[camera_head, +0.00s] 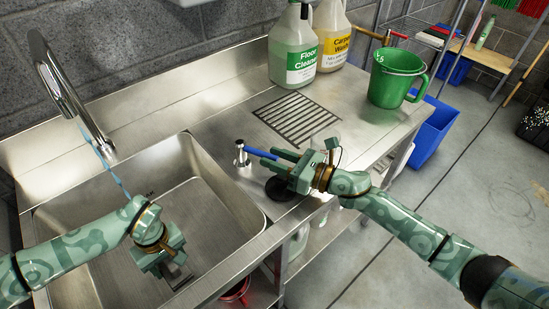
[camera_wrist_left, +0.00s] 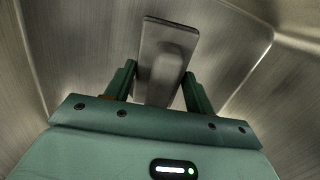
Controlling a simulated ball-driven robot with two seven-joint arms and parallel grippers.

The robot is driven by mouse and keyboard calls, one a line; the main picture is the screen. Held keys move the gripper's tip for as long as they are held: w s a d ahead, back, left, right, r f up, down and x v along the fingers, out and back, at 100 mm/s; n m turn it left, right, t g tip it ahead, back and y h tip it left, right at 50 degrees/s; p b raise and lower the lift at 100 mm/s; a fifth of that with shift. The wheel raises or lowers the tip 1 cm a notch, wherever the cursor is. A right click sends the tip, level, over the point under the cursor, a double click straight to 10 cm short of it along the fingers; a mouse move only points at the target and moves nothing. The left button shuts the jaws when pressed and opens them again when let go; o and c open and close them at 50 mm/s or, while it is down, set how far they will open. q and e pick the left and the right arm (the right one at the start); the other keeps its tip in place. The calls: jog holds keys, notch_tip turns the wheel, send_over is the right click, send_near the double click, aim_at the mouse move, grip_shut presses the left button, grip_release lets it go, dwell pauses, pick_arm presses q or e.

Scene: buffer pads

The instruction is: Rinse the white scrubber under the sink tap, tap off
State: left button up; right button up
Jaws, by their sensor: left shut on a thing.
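My left gripper (camera_head: 172,268) is low inside the sink basin. In the left wrist view its two fingers (camera_wrist_left: 160,85) are shut on the scrubber (camera_wrist_left: 168,40), a flat block with a raised grip that looks grey in the shade. The head view shows little of it below the gripper. The tap (camera_head: 68,90) arches over the basin, and a thin blue water stream (camera_head: 117,178) falls from it towards my left wrist. A chrome tap control (camera_head: 241,154) with a blue lever (camera_head: 262,153) stands right of the basin. My right gripper (camera_head: 280,160) is at the lever's end, its fingers apart.
The steel counter (camera_head: 225,125) has a slotted drain (camera_head: 298,116). Floor cleaner (camera_head: 294,50) and carpet wash (camera_head: 332,32) jugs stand at the back. A green pitcher (camera_head: 393,78) is at the right end. A black round disc (camera_head: 280,189) lies below my right gripper.

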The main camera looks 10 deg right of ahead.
jog(key=v, duration=1.2)
